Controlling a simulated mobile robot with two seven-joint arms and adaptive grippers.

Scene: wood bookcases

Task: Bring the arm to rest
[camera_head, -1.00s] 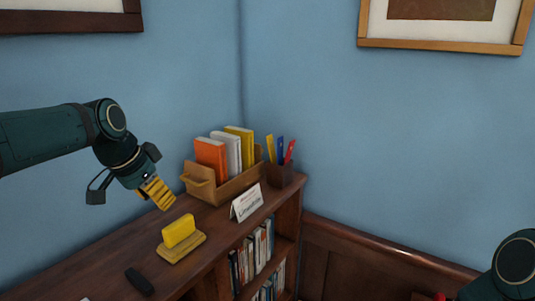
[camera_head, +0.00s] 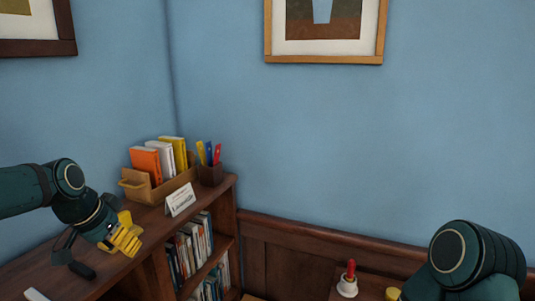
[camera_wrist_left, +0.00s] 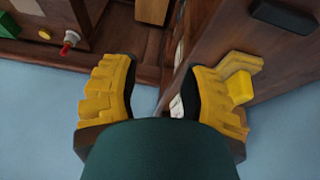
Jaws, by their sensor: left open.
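My left gripper (camera_head: 122,240) has yellow ridged fingers and hangs over the front edge of the bookcase top, in front of the yellow block (camera_head: 125,217). In the left wrist view the fingers (camera_wrist_left: 158,92) are spread wide with nothing between them. The yellow block on its base (camera_wrist_left: 240,82) shows beside the right-hand finger there, outside the jaws. My right arm (camera_head: 468,262) shows at the lower right of the head view; its gripper is not visible.
The bookcase top (camera_head: 40,268) bears a wooden holder (camera_head: 140,192) with books, a pen cup (camera_head: 211,175), a white sign (camera_head: 180,199) and a dark object (camera_head: 82,270). A red-topped white object (camera_head: 347,284) stands on a lower surface near my right arm.

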